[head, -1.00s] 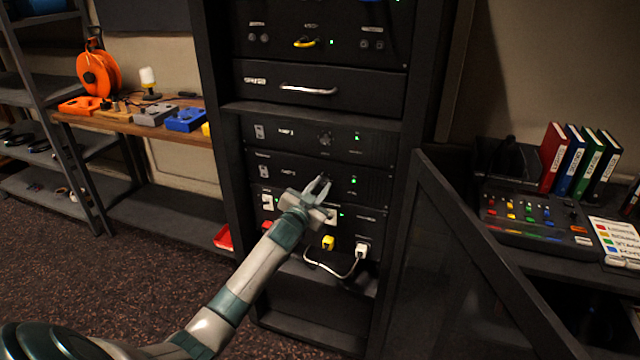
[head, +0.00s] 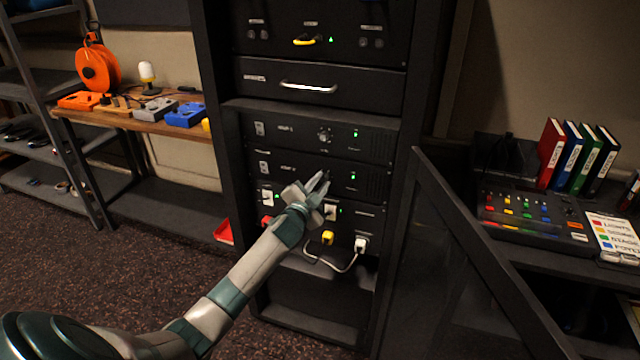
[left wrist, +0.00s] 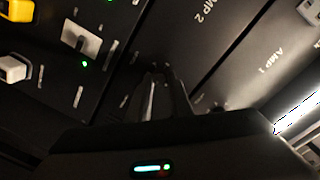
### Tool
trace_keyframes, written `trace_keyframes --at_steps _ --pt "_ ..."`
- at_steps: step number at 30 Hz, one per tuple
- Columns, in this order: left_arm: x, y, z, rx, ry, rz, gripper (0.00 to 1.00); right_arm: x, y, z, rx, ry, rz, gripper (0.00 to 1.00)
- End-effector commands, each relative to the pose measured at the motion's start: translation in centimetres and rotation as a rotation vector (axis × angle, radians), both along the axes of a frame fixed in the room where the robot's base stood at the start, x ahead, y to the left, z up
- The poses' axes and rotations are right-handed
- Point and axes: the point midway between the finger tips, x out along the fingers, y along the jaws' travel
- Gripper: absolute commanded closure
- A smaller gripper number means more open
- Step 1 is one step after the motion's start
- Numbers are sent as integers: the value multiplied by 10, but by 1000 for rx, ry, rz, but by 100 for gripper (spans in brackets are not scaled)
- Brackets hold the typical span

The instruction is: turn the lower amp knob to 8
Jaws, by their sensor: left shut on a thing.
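The lower amp, marked AMP 2 (left wrist: 207,12), is a black panel in the rack, and it also shows in the head view (head: 285,181) with a green light at its right. My left gripper (head: 320,180) is at the middle of this panel, its fingers pointing into it. In the left wrist view the gripper's fingers (left wrist: 157,92) are close together at the panel, shut on the lower amp knob. The knob is mostly hidden by the fingers, and its pointer and scale cannot be read.
The upper amp (head: 290,135) with its own knob (head: 324,135) sits just above. Below are a white switch (head: 330,212), a yellow plug (head: 327,237) and a white plug with a cable (head: 362,244). An open rack door (head: 450,260) stands at the right.

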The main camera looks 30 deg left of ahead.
Motion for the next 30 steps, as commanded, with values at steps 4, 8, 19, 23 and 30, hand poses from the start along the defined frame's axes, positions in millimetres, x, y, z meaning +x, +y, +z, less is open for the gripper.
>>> trace_keyframes --at_steps 4,8,19,23,30 --pt "0 0 0 -1 0 0 100 0 -1 0 -1 0 -1 69" --pt "0 0 0 -2 0 0 62 0 -1 0 -1 0 -1 69" --pt "-1 -1 0 -2 0 0 62 1 0 0 0 -2 0 69" --pt "-7 -2 0 -2 0 -1 62 1 0 0 1 -4 0 69" --pt "-31 -7 0 -1 0 -1 62 7 2 2 5 -19 0 69"
